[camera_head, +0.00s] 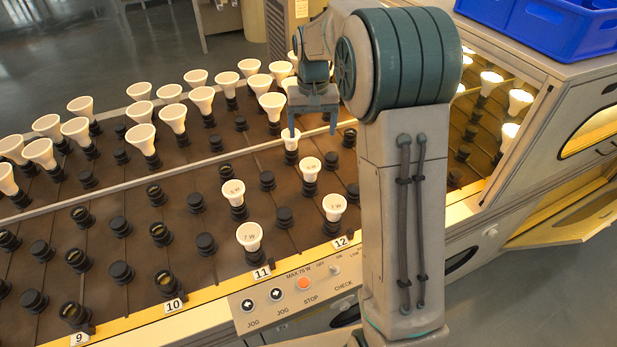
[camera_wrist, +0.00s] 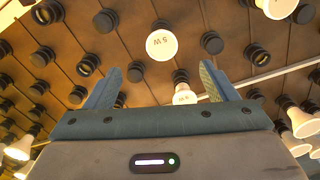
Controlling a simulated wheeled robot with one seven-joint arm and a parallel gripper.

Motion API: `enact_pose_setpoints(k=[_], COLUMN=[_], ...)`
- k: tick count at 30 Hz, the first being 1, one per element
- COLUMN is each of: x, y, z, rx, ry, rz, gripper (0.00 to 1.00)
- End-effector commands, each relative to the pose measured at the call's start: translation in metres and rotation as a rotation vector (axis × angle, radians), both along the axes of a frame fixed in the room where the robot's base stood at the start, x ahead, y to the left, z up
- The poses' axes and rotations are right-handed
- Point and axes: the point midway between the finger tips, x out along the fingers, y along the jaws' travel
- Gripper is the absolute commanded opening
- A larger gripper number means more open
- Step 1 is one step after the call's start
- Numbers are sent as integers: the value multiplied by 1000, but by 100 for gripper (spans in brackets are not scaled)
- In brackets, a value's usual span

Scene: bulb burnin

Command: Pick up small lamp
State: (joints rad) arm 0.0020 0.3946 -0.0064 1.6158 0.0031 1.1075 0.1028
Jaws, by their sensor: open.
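Several small white lamps stand upright in black sockets near labels 11 and 12: one marked 7 W (camera_head: 249,236), one at left (camera_head: 233,190), one at right (camera_head: 334,207) and one farther back (camera_head: 309,168). Another small lamp (camera_head: 291,142) stands just below the left finger of my gripper (camera_head: 312,127). My gripper is open and empty, pointing down above the board. In the wrist view, a lamp marked 5 W (camera_wrist: 162,44) lies beyond the fingertips (camera_wrist: 161,70), and another lamp (camera_wrist: 183,97) shows between the fingers, partly hidden by the gripper body.
Larger white lamps (camera_head: 173,118) crowd the rows behind a rail (camera_head: 150,167). Empty black sockets (camera_head: 206,244) surround the small lamps. A button panel (camera_head: 303,284) runs along the front edge. A lit chamber (camera_head: 505,135) and blue crate (camera_head: 560,25) are at right.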

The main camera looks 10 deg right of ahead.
Motion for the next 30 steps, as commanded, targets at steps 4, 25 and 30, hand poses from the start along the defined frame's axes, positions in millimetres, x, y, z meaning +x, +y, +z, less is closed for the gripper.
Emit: enact_pose_setpoints(k=[4,25,30], x=[16,20,21], y=[-1,0,0], z=[-24,-116,-139], rx=[0,0,0], ry=[19,26,28], rz=[-7,-9,-9], gripper=[79,79,79])
